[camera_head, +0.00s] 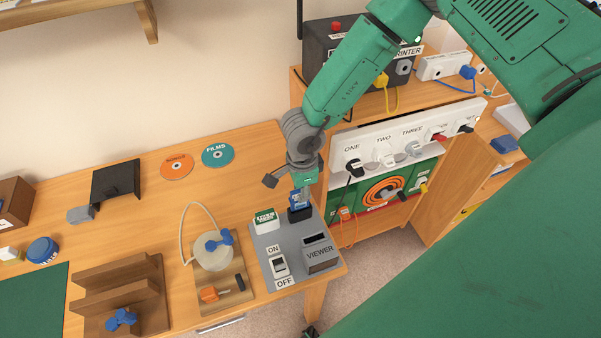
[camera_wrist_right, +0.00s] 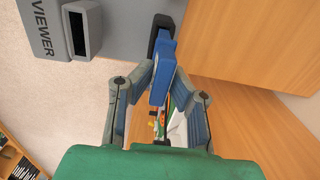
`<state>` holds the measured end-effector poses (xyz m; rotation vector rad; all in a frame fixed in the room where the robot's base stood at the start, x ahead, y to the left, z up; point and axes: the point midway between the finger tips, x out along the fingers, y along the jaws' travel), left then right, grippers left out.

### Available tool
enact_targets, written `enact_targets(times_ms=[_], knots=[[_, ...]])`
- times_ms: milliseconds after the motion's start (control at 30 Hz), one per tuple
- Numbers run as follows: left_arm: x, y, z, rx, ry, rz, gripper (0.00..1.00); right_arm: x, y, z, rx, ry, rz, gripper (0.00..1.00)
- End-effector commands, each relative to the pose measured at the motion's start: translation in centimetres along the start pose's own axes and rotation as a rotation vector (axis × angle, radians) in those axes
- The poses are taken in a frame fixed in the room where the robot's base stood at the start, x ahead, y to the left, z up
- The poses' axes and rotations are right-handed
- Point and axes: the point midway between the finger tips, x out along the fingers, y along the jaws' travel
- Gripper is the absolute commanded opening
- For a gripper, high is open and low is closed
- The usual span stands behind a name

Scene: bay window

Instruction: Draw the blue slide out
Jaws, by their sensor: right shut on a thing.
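The blue slide (camera_head: 298,200) stands upright at a small black holder (camera_head: 300,215) on the grey board. My right gripper (camera_head: 303,187) reaches down from above and is shut on the slide's upper part. In the right wrist view the blue slide (camera_wrist_right: 161,65) lies between the two finger pads, and the black holder (camera_wrist_right: 160,28) shows just beyond it. The slide's lower end meets or overlaps the holder in both views; I cannot tell how deep it sits. My left gripper is not in view.
The grey viewer box (camera_head: 320,256) and the on-off switch (camera_head: 279,265) share the board, beside a white-and-green box (camera_head: 265,219). A white socket strip (camera_head: 410,135) with several plugs is close on the right. The table behind is mostly clear around two discs (camera_head: 217,155).

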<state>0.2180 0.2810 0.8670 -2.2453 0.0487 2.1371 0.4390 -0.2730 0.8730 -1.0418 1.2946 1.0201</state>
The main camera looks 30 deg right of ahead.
Motion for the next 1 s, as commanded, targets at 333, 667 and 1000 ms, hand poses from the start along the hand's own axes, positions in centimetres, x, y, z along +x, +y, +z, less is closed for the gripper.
enact_targets(times_ms=[333, 667, 1000], knots=[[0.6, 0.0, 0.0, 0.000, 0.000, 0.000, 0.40, 1.0, 0.0, 0.0, -0.001, 0.000, 0.000, 0.00], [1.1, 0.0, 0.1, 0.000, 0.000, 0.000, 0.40, 1.8, 0.0, 0.0, -0.001, 0.000, 0.000, 0.00], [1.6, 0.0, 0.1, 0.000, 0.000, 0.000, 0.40, 2.6, 0.0, 0.0, 0.000, 0.000, -0.001, 0.00]])
